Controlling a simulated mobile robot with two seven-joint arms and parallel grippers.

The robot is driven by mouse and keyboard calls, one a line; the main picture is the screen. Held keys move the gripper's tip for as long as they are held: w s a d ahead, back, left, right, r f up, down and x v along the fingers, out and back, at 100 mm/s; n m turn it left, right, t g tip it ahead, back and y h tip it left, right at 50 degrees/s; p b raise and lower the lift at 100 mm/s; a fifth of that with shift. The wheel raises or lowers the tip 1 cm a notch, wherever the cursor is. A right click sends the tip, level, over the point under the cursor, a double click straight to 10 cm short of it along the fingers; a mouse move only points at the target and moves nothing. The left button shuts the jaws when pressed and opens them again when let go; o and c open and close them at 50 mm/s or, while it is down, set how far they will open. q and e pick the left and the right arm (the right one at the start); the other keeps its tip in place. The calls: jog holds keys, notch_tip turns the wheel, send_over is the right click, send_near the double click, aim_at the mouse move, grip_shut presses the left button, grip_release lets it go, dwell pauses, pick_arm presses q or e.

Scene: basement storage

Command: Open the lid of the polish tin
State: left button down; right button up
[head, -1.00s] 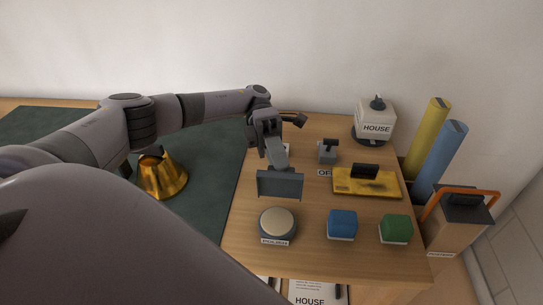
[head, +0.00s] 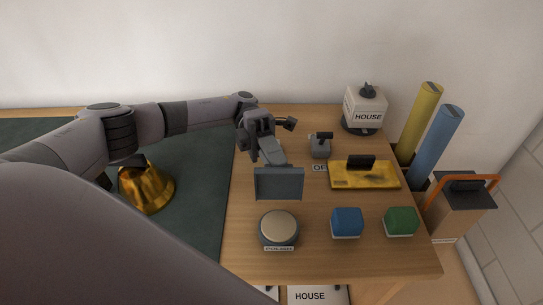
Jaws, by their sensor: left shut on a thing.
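The polish tin (head: 278,229) stands on the wooden bench top, a round dark tin with a cream disc showing on top and a label at its front. A grey rectangular panel (head: 279,185), which looks like its lid, stands upright just behind it. Whether the panel joins the tin at a hinge is unclear. My left gripper (head: 272,158) reaches in from behind and is shut at the panel's top edge; the panel partly hides the fingertips. My right gripper is not in view.
A blue block (head: 347,222) and a green block (head: 401,221) stand right of the tin. Behind them are a yellow plate with a black handle (head: 364,175), a small grey device (head: 320,145) and a white box (head: 365,110). A brass bell (head: 148,188) is left, below my arm.

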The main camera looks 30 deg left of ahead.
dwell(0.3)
pick_arm(q)
jog(key=c, duration=1.1)
grip_release()
jog(key=o, duration=0.6)
jog(key=r, duration=0.5)
jog(key=r+p, duration=0.1)
jog(key=r, duration=0.4)
jog(key=shift+w+r, duration=0.2)
jog(key=shift+r, duration=0.2)
notch_tip(320, 180, up, 8)
jog(key=shift+s+r+p, duration=0.1)
jog(key=shift+s+p, duration=0.05)
jog(key=shift+p, duration=0.2)
jog(key=c, duration=0.6)
jog(key=shift+r, duration=0.6)
